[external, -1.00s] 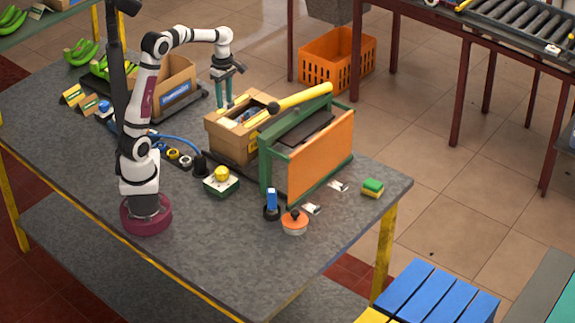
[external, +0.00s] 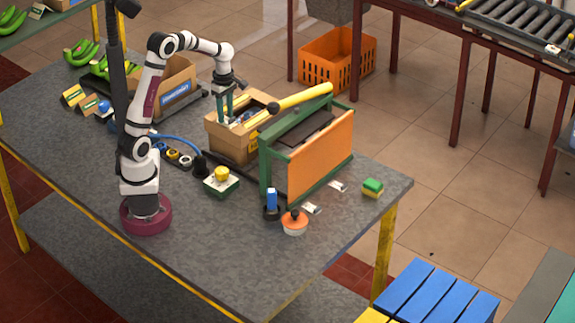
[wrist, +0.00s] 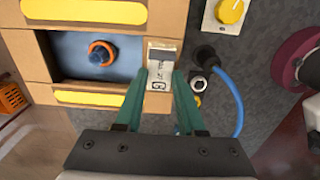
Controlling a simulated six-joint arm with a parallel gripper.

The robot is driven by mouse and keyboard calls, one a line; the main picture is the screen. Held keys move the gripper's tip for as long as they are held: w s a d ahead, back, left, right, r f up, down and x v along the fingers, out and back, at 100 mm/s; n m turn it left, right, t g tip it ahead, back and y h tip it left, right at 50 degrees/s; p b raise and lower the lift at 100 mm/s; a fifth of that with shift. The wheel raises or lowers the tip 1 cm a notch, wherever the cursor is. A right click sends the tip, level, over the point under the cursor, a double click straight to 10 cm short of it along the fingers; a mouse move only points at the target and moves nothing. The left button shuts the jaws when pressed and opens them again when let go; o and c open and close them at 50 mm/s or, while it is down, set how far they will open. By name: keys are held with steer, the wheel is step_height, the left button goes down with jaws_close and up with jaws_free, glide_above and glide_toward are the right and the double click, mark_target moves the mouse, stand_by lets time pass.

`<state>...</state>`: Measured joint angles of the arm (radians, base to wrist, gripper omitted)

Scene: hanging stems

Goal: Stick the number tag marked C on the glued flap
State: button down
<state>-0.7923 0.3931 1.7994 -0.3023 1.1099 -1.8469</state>
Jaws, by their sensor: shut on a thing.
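My gripper (wrist: 159,80) has its green fingers closed on a small pale number tag (wrist: 164,56). The tag has dark print and a letter that looks like C or G; I cannot tell which. It lies close to the right edge of the open cardboard box (wrist: 166,17); whether it touches the box is unclear. The box has flaps with yellow strips (wrist: 85,11), and a lower yellow strip (wrist: 90,98). Inside is a blue surface with an orange ring (wrist: 100,53). In the external view, my gripper (external: 226,116) is low over the left side of the box (external: 232,146).
A green frame with an orange panel (external: 315,155) and a yellow bar (external: 303,97) stands right beside the box. A yellow button unit (external: 221,181) and a blue cable (external: 181,138) are nearby. Another box (external: 172,92) stands behind.

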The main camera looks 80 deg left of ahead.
steer(key=shift+f, duration=0.45)
stand_by(1.4)
steer(key=shift+c, duration=0.2)
jaws_free()
stand_by(0.5)
steer(key=shift+r, duration=3.5)
